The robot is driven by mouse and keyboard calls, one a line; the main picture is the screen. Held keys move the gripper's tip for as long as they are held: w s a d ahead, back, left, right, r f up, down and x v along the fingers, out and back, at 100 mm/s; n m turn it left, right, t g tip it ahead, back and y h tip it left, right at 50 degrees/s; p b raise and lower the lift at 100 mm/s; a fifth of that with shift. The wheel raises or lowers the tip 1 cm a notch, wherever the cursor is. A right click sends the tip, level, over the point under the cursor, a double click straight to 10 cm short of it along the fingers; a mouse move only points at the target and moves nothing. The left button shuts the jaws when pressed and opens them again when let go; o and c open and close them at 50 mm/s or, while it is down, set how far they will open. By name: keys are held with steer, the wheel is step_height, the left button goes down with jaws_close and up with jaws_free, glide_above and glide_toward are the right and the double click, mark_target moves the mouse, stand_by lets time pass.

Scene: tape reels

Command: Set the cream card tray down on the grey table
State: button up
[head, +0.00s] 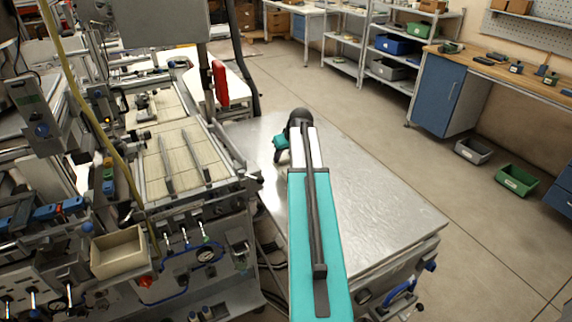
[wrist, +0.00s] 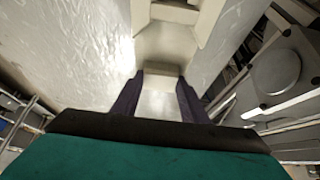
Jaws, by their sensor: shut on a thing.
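The cream card tray (wrist: 178,12) shows in the wrist view beyond my fingers, with a cream part of it between the fingertips. My gripper (wrist: 160,80) is shut on that part. In the head view my gripper (head: 279,157) is small and dark, at the far left part of the grey table (head: 375,200). I cannot make out the held tray there. The table's bare metal top also shows in the wrist view (wrist: 60,50). I cannot tell whether the tray touches the table.
A machine bench with slats (head: 185,155) stands left of the table, with a cream open bin (head: 118,252) at its front. A red handle (head: 220,82) stands behind. The visible tabletop right of my arm is clear. Green (head: 517,180) and grey (head: 473,150) bins lie on the floor.

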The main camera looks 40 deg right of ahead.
mark_target(286, 162)
steer(key=shift+f, duration=0.55)
steer(key=shift+f, duration=0.1)
steer(key=shift+f+p, duration=0.55)
steer(key=shift+f, duration=1.25)
steer(key=shift+f, duration=0.15)
steer(key=o, duration=1.2)
steer(key=shift+r, duration=0.25)
steer(key=shift+b+v, duration=1.25)
steer(key=shift+v, duration=4.7)
